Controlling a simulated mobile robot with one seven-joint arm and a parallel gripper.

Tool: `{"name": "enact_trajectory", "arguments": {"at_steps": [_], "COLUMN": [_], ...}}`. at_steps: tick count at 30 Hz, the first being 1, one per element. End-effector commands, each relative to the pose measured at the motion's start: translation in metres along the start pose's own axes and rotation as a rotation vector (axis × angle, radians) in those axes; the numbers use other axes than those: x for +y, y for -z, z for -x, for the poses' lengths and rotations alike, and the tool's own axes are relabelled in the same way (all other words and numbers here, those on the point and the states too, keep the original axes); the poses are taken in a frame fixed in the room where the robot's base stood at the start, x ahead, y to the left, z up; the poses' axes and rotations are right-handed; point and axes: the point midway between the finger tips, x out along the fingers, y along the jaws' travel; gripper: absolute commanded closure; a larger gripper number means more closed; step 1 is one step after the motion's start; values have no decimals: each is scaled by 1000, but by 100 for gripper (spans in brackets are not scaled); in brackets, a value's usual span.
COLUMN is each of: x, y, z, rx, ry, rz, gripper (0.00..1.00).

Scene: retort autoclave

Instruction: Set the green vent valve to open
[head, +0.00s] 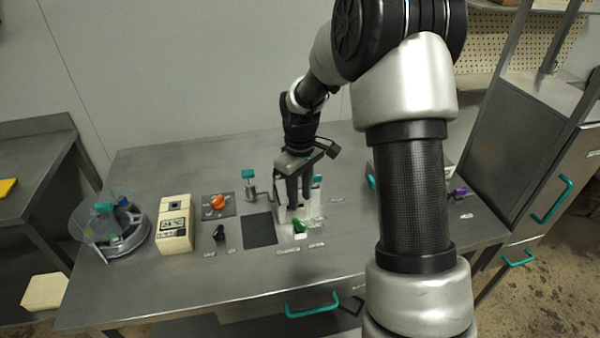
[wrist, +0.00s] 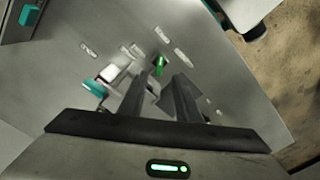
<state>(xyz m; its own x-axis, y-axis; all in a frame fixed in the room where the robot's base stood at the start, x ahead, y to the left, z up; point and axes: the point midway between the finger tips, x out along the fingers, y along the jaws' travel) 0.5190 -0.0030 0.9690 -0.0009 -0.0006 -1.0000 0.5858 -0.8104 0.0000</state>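The green vent valve (head: 299,226) is a small green handle on a pale base near the front of the steel bench. It also shows in the wrist view (wrist: 159,65), just beyond my fingertips. Small labels (head: 288,252) lie in front of it, too small to read. My gripper (head: 298,205) points down just above and behind the valve. In the wrist view my gripper (wrist: 158,84) has its two dark fingers apart with nothing between them. I cannot tell whether the fingers touch the valve. The handle's exact setting is unclear.
A white block (head: 283,214) stands close behind my fingers. To the left are a dark square plate (head: 259,231), a black knob (head: 219,233), an orange knob (head: 217,202), a cream display box (head: 174,224) and a clear-lidded round vessel (head: 110,222). A purple knob (head: 459,191) is at the right.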

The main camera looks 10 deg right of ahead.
Motion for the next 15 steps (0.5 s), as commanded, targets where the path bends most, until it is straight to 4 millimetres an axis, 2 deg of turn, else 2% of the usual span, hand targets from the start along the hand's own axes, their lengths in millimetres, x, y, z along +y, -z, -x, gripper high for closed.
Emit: {"name": "enact_trajectory", "arguments": {"at_steps": [1,6,10,15], "x": [1,0,0,0], "y": [1,1,1,0], "z": [15,50,67,76], "rx": [5,3,3,1], "ry": [-4,-1,-2,0], "rz": [0,1,1,1], "gripper": [70,70,70,70]}}
